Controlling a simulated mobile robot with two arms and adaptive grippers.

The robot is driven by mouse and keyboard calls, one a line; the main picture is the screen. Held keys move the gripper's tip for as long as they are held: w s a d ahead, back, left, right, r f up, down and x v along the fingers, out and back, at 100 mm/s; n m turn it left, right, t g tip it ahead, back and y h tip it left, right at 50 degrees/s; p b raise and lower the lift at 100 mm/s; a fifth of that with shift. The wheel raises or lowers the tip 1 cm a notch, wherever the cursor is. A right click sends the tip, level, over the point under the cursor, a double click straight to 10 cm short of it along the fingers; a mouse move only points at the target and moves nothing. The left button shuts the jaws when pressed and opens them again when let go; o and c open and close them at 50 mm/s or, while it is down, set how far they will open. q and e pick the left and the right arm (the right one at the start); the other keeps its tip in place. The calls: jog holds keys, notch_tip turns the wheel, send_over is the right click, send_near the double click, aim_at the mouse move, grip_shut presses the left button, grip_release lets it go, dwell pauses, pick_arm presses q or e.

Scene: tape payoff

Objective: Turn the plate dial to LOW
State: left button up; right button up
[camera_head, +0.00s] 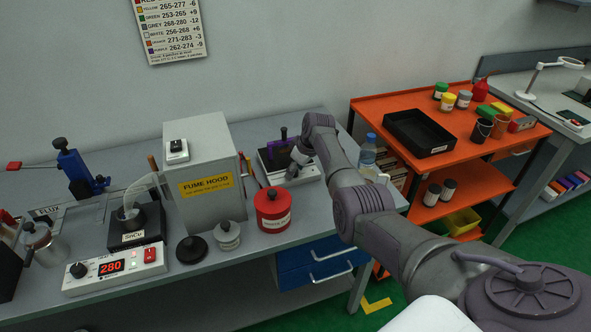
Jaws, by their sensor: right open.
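A white box with a black dial (78,270), a red display reading 280 and a red switch (150,255) stands at the front left of the grey bench. A low white plate unit with a dark top (266,161) stands at the back right of the bench. My right gripper (291,173) is open at this unit's front, pointing down. The gripper and arm cover part of the unit, so any dial there and its setting are too small or hidden to tell. Whether the fingers touch anything is unclear. My left gripper is not in view.
A red canister (273,210) and the fume hood (205,178) stand left of my right arm. A water bottle (367,151) stands close on its right. An orange cart (475,140) with a black tray is further right.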

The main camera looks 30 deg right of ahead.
grip_shut()
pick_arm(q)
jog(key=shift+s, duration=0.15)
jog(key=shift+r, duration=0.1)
pick_arm(e)
jog(key=shift+r, duration=0.1)
